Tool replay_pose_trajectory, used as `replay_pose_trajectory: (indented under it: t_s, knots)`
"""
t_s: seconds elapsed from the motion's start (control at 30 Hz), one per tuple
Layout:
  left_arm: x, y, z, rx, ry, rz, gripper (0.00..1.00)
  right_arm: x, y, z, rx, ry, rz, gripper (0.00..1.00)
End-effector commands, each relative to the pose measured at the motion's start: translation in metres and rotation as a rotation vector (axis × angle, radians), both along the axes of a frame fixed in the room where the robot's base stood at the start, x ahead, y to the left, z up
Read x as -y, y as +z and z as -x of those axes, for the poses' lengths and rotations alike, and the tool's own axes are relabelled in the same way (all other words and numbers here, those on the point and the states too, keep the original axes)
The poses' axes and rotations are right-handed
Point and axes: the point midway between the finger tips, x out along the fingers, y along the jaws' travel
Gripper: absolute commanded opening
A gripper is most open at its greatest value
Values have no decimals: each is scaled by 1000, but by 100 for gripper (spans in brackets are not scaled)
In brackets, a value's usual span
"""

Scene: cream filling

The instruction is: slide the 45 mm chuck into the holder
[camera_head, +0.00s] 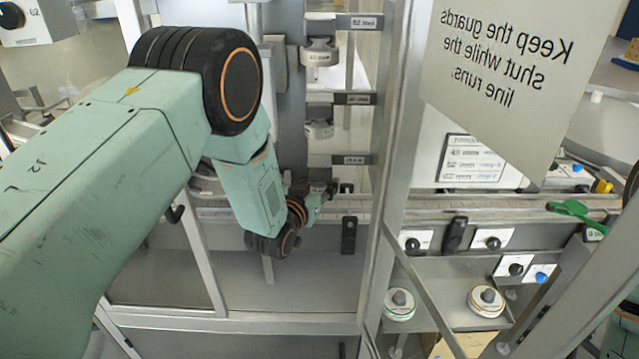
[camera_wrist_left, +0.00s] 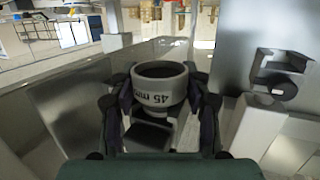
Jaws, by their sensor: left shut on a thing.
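My left gripper (camera_head: 318,196) reaches in through the open guard frame, beside the grey column. In the left wrist view the gripper (camera_wrist_left: 160,108) is shut on the 45 mm chuck (camera_wrist_left: 160,92), a grey cup-like ring with an open top and "45 mm" on its side. The chuck stands roughly upright between the fingers. A C-shaped bracket (camera_wrist_left: 281,66) juts from a metal face to the right of the chuck, apart from it; I cannot tell if this is the holder. The chuck is too small to make out in the head view. My right gripper is not in view.
A rack beyond the guard holds chucks (camera_head: 319,52) (camera_head: 319,122) by size labels (camera_head: 357,22). Guard posts (camera_head: 392,150) stand to the right of my left gripper. Below it is an open grey bay (camera_head: 320,290). A hanging sign (camera_head: 510,65) and a shelf with round pots (camera_head: 487,300) are further right.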

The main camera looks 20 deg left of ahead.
Motion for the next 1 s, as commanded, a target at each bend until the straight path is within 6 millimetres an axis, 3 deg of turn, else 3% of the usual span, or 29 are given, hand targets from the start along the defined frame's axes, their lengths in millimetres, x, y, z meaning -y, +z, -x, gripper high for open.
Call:
replay_pose_trajectory:
  t_s: [0.33,1.0]
  knots:
    - [1,4,0,8,0,1,17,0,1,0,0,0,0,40]
    - [9,4,28,7,-2,0,17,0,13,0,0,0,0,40]
